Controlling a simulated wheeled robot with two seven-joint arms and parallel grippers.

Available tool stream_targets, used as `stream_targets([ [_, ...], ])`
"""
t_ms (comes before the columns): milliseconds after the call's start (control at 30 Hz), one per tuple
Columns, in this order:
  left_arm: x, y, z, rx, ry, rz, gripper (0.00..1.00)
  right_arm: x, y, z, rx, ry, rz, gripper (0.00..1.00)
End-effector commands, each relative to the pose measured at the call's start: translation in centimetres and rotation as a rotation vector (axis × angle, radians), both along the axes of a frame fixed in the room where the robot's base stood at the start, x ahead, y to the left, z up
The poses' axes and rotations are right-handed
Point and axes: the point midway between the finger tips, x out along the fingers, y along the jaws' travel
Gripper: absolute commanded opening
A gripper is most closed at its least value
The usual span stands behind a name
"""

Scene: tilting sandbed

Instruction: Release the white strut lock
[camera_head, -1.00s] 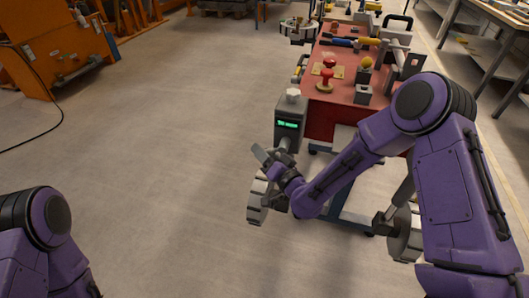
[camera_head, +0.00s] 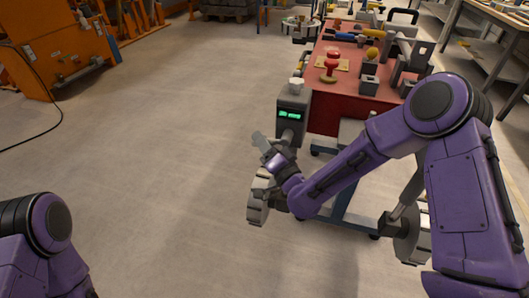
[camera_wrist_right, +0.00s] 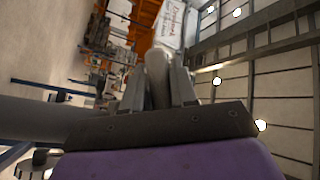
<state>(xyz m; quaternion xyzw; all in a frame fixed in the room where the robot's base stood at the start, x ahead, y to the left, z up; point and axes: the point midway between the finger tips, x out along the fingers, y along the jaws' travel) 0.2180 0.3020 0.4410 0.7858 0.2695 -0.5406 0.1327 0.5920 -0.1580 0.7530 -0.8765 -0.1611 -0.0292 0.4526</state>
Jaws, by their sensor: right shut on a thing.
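The red sandbed (camera_head: 338,112) stands at the top right of the head view. A grey box (camera_head: 292,118) with a green display is at its near left corner, with a white knob (camera_head: 296,86) on top. I cannot tell whether this knob is the strut lock. My right gripper (camera_head: 262,142) is just below the box, apart from the knob. It is shut on a grey rounded handle (camera_wrist_right: 158,78), which shows between its fingers in the wrist view. My left gripper is out of view.
A red-knobbed stamp (camera_head: 331,66), grey blocks (camera_head: 368,85) and tools lie on the red top. Below is a wheeled frame (camera_head: 352,218). A bench (camera_head: 497,50) stands at right and orange equipment (camera_head: 62,45) at far left. The floor between is clear.

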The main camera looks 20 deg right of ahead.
Motion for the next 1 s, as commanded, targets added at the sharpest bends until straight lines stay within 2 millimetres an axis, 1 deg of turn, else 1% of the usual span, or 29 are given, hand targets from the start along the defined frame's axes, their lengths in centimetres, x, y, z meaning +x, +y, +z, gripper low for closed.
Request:
stream_targets([
  [233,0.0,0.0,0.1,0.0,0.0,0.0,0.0,0.0,0.0,0.1,0.004,0.001,-0.001,0.0],
  [267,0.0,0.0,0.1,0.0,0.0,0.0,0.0,0.0,0.0,0.1,0.003,0.001,-0.001,0.3],
  [300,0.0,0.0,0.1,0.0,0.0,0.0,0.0,0.0,0.0,0.1,0.003,0.001,-0.001,0.43],
  [333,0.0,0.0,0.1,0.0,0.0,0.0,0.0,0.0,0.0,0.1,0.003,0.001,-0.001,0.48],
  [567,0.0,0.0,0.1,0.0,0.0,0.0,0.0,0.0,0.0,0.1,0.002,0.001,0.0,0.48],
  [667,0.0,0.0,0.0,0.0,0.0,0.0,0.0,-0.5,-0.1,-0.1,0.001,0.002,0.001,0.48],
  [767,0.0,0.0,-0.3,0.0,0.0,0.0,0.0,-2.1,-0.6,-0.5,0.002,0.003,0.001,0.48],
  [900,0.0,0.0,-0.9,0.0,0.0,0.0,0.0,-5.4,-1.4,-1.3,0.004,0.004,0.0,0.48],
  [1000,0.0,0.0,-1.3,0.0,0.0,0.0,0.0,-7.5,-2.0,-1.7,0.005,0.003,0.0,0.48],
])
